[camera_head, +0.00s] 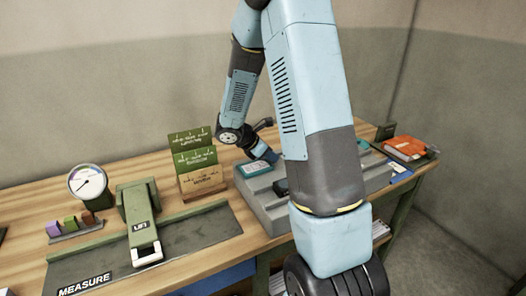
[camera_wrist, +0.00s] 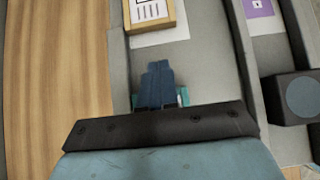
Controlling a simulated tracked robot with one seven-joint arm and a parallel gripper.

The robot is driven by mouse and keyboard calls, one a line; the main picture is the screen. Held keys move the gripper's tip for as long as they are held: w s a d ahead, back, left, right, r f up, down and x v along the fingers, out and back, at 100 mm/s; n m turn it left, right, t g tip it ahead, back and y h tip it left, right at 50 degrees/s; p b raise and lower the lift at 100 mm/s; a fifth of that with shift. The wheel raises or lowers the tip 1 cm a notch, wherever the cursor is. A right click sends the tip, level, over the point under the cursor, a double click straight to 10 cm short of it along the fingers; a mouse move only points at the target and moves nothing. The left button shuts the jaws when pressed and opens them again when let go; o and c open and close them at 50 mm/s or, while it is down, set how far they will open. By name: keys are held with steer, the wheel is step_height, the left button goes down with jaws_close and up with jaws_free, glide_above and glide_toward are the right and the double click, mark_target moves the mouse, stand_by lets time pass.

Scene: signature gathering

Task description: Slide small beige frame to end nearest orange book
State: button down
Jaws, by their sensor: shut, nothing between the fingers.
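The small beige frame (camera_wrist: 153,14) shows at the top of the wrist view, cut off by the picture edge. It holds a white card with dark lines and lies over a white sheet in a grey channel. I cannot make it out in the head view, where my arm covers much of the tray. The orange book (camera_head: 405,147) lies at the far right of the table in the head view. My gripper (camera_wrist: 159,70) is shut and empty, over the same channel and apart from the beige frame. A teal-edged piece (camera_wrist: 184,97) is partly hidden beneath my gripper; it also shows in the head view (camera_head: 257,169).
The grey channelled tray (camera_head: 262,212) has raised walls. A dark block with a round face (camera_wrist: 299,98) and a purple card (camera_wrist: 259,8) are to the right in the wrist view. Green and beige cards (camera_head: 193,157), a dial gauge (camera_head: 88,183) and a green lift device (camera_head: 138,210) stand left.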

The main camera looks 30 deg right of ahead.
mark_target(283, 162)
steer(key=d, duration=0.2)
steer(key=d+f, duration=0.1)
steer(key=shift+d+f, duration=0.15)
steer(key=shift+d, duration=0.2)
steer(key=shift+w+d, duration=0.1)
steer(key=shift+d, duration=0.65)
